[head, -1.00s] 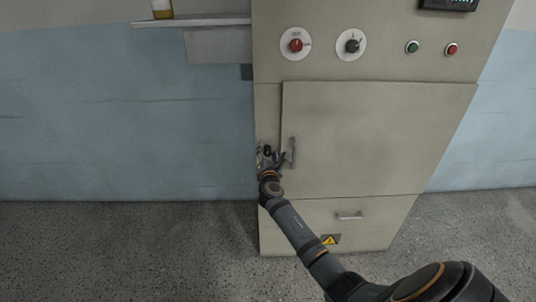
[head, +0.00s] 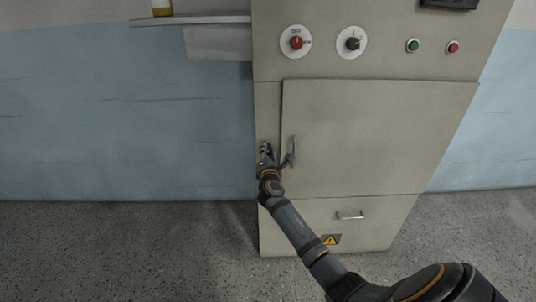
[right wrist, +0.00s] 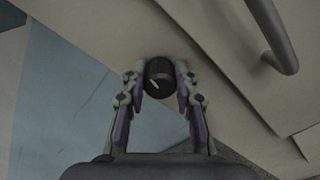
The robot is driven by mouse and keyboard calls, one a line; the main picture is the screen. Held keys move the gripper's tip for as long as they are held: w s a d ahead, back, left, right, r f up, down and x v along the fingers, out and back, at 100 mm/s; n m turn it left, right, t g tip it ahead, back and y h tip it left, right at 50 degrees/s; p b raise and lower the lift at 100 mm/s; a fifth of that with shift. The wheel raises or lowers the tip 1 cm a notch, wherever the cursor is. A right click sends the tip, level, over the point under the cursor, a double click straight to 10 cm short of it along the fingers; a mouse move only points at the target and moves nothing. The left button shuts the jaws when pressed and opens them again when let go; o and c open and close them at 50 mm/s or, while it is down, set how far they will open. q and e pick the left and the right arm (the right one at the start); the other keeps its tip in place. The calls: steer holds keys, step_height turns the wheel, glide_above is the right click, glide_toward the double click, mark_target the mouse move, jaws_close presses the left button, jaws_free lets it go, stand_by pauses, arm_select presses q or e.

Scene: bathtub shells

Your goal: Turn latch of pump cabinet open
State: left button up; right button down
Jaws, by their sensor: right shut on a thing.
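The pump cabinet (head: 375,130) is a tall beige cabinet with a closed door. Its latch is a small black round knob (right wrist: 159,76) with a pale pointer line, on the frame strip left of the door. My right gripper (head: 274,153) is at this strip, just left of the door handle. In the right wrist view, the fingers of the right gripper (right wrist: 160,84) are on both sides of the knob, shut on it. In the head view the gripper mostly hides the knob. My left gripper is not in view.
A curved metal door handle (head: 293,150) stands out close to the right of my gripper. A red knob (head: 296,42), a black knob (head: 352,43) and green and red buttons are above. A wall shelf (head: 195,20) is at upper left. A lower drawer handle (head: 350,215) protrudes.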

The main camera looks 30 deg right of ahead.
steer(key=m+b, duration=0.1)
steer(key=m, duration=0.1)
steer(key=m+b, duration=0.1)
steer(key=m, duration=0.1)
steer(key=shift+f+m, duration=0.2)
steer(key=shift+m, duration=0.1)
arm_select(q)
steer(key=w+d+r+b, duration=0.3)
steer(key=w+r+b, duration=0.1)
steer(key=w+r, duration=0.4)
arm_select(e)
steer(key=m, duration=0.5)
steer(key=shift+f, duration=0.1)
steer(key=m+b, duration=0.2)
steer(key=m, duration=0.3)
arm_select(q)
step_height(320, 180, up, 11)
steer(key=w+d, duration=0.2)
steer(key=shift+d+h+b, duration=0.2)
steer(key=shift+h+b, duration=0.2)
steer(key=shift+b, duration=0.05)
arm_select(e)
steer(key=shift+m, duration=0.7)
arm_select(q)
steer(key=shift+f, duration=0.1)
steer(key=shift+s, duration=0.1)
arm_select(e)
steer(key=c, duration=1)
jaws_free()
steer(key=shift+s, duration=0.1)
